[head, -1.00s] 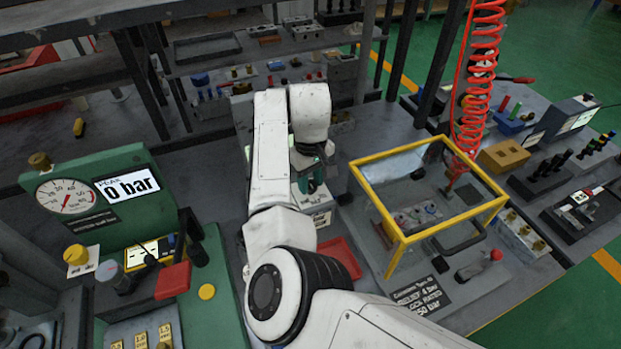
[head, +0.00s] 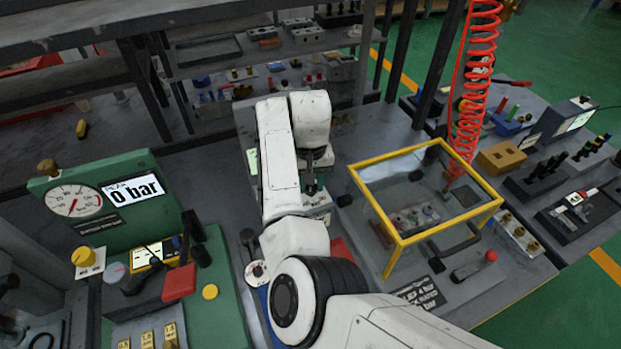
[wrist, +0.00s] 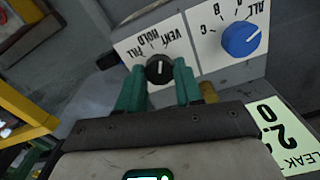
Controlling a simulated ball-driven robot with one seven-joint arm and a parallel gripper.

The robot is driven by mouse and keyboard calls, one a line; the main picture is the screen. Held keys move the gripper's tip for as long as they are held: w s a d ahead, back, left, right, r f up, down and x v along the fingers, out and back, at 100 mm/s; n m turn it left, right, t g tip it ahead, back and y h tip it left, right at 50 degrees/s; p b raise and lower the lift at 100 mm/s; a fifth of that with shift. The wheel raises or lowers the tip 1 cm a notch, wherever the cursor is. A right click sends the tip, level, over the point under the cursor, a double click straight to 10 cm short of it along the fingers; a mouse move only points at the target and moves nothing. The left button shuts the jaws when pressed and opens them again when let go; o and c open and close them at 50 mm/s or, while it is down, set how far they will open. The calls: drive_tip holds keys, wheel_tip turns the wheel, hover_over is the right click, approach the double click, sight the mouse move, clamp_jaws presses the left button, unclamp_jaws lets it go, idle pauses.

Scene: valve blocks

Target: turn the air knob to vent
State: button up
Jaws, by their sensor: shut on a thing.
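The black air knob (wrist: 159,70) with a white pointer line sits on a white label plate in the wrist view. The plate carries VENT and HOLD and another small word, all upside down in this view. The pointer line points roughly up in the picture, towards the lettering; I cannot tell which mark it meets. My gripper (wrist: 158,84) has its two green fingers on either side of the knob, shut on it. In the head view my gripper (head: 312,185) reaches down at a block behind my arm, and the knob is hidden there.
A blue selector knob (wrist: 241,39) marked ALL, B, C sits close beside the air knob. A brass fitting (wrist: 208,92) is near the right finger. A yellow-framed clear guard (head: 398,240) stands right of my arm. The green gauge station (head: 105,235) at left reads 0 bar.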

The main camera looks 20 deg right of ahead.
drive_tip(key=shift+m+p, duration=0.45)
drive_tip(key=shift+m, duration=1.35)
drive_tip(key=o, duration=1)
drive_tip(key=shift+o, duration=0.2)
drive_tip(key=shift+r, duration=0.15)
wheel_tip(320, 180, up, 11)
drive_tip(key=b, duration=0.1)
drive_tip(key=shift+f, duration=0.2)
